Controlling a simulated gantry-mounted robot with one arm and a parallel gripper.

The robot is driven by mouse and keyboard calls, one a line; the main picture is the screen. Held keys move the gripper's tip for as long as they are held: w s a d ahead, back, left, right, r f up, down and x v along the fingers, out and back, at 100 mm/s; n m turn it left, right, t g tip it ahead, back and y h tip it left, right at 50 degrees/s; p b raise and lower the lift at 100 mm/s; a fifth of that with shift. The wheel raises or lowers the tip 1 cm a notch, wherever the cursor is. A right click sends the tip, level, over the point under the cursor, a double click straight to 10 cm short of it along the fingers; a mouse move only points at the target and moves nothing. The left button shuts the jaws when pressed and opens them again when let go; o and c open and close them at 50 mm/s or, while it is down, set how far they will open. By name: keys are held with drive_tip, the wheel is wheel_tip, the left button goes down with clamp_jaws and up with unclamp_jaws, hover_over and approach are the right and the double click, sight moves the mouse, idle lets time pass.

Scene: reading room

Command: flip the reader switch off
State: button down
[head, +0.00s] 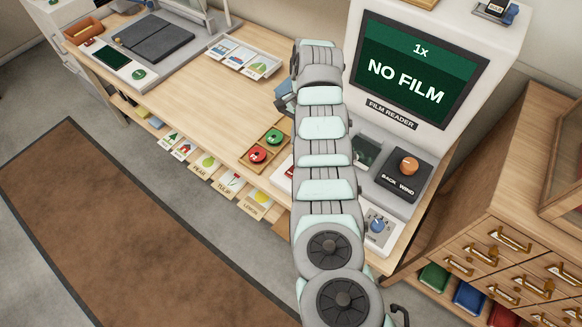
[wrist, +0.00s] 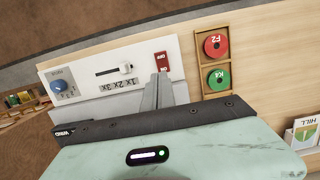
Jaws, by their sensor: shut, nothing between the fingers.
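The reader switch (wrist: 162,61) is a small red rocker on the white control strip in the wrist view, with lettering that appears upside down. I cannot tell which side is pressed. My gripper (wrist: 160,78) is shut and empty. Its fingertips are just below the switch in the picture, over the strip; whether they touch it is unclear. The film reader (head: 408,70) has a lit screen reading "1x NO FILM" in the head view. My arm hides most of the control strip and the fingertips there.
A slider (wrist: 126,68) and a blue knob (wrist: 60,86) share the strip. A wooden tray (wrist: 232,60) with a red and a green reel sits right beside it. An orange-topped wind control (head: 408,165) stands at the reader's front.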

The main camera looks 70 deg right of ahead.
sight(290, 173)
drive_tip(key=f, duration=0.4)
drive_tip(key=a+f, duration=0.1)
drive_tip(key=f, duration=0.4)
drive_tip(key=a+f, duration=0.1)
drive_tip(key=f, duration=0.3)
drive_tip(key=shift+w+a+f, duration=0.2)
drive_tip(key=shift+w+f, duration=0.1)
drive_tip(key=shift+f, duration=0.1)
